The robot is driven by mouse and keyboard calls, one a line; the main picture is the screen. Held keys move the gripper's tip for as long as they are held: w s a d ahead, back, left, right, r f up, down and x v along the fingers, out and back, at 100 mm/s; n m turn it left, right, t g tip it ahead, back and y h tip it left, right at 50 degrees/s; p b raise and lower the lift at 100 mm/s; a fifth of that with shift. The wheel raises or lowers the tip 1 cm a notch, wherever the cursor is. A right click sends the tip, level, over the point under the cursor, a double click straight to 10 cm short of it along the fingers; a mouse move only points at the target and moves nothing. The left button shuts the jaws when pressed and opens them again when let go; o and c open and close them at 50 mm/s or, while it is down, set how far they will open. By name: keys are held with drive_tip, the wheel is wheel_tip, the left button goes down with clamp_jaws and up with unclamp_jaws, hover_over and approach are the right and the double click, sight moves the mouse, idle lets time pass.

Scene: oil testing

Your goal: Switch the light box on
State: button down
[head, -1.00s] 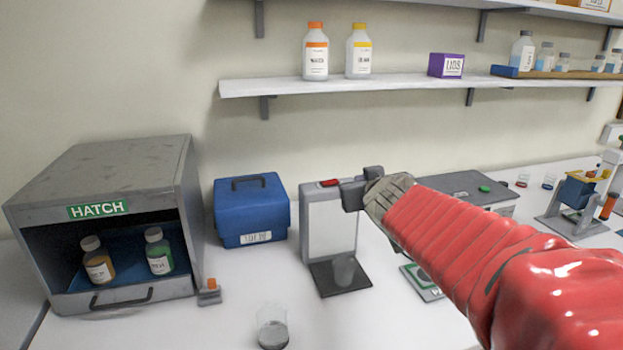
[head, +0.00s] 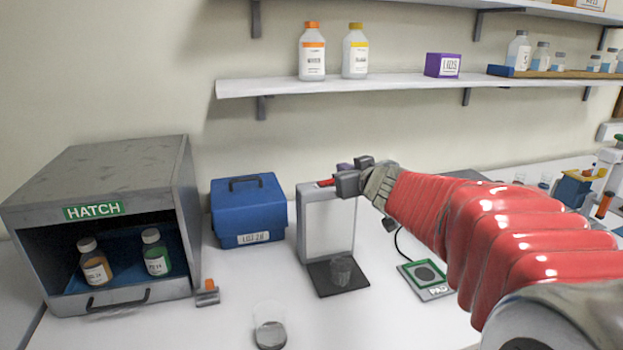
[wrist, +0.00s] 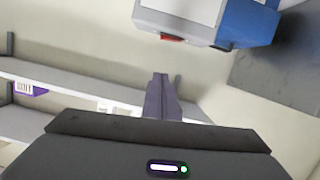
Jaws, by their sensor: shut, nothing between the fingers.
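The light box (head: 328,225) is a grey upright frame with a pale panel and a dark base plate, standing mid-bench in the head view. Its red switch (head: 326,183) is on the top edge. A clear beaker (head: 341,270) stands on its base. My gripper (head: 345,168) is at the top right corner of the box, partly hidden by its own body. In the wrist view the shut, empty fingers (wrist: 160,77) point toward the red switch (wrist: 171,38), with a visible gap between. The light box (wrist: 180,12) appears there at the top edge. The panel looks plain pale grey.
A blue case (head: 248,212) stands left of the light box, and the grey hatch (head: 100,225) with two bottles is farther left. A glass beaker (head: 269,328) is in front. A green-edged pad (head: 426,277) lies right. A shelf (head: 400,84) runs above.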

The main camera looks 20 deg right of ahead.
hover_over(327, 182)
drive_tip(key=s, duration=0.3)
drive_tip(key=f, duration=0.2)
drive_tip(key=d+f, duration=0.1)
drive_tip(key=shift+w, duration=0.25)
drive_tip(key=shift+d+f, duration=0.15)
drive_tip(key=shift+f, duration=1.45)
drive_tip(key=shift+d+f, duration=0.1)
drive_tip(key=shift+f, duration=0.2)
drive_tip(key=shift+r, duration=0.1)
